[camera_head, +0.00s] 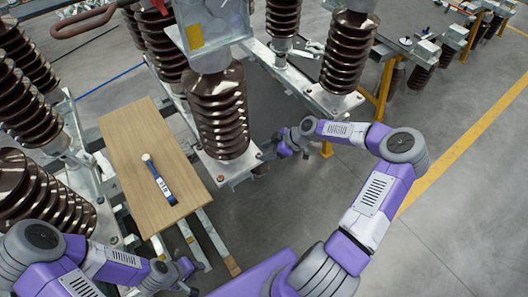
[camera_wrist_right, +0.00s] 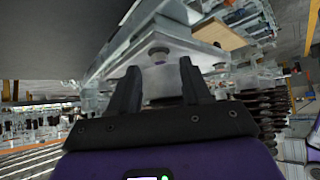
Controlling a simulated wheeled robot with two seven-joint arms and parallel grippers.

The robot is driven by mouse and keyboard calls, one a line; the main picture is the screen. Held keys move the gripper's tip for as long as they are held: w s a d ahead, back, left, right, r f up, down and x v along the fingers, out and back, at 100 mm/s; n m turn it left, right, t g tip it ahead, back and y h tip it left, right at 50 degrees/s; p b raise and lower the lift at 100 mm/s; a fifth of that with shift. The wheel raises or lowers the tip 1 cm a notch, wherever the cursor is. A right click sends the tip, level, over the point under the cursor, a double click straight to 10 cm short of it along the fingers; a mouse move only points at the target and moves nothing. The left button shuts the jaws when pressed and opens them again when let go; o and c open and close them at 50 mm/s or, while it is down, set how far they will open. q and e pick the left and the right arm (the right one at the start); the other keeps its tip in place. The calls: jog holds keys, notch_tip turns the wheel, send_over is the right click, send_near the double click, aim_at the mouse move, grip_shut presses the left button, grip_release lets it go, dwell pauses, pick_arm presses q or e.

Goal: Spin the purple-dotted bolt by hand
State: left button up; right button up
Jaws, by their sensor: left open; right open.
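A bolt (camera_wrist_right: 158,53) shows in the right wrist view on the pale metal plate, just beyond my fingertips. It looks grey with a faint purple tint; a separate dot is too small to make out. My right gripper (camera_wrist_right: 157,70) is open, one finger on each side of the line to the bolt, with nothing between them. In the head view my right gripper (camera_head: 270,151) is beside the base of the middle brown insulator; the bolt cannot be made out there. My left gripper (camera_head: 193,267) is open and empty at the lower left, below the wooden board.
The brown ribbed insulator (camera_head: 221,125) stands on a metal base plate (camera_head: 226,176) left of my right gripper. A wooden board (camera_head: 135,130) carries a blue, white-headed tool (camera_head: 158,181). More insulators stand left and behind. The grey floor (camera_head: 300,200) is free at right.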

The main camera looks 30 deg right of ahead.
jog(key=shift+x, duration=0.85)
grip_shut()
jog(key=shift+m, duration=0.4)
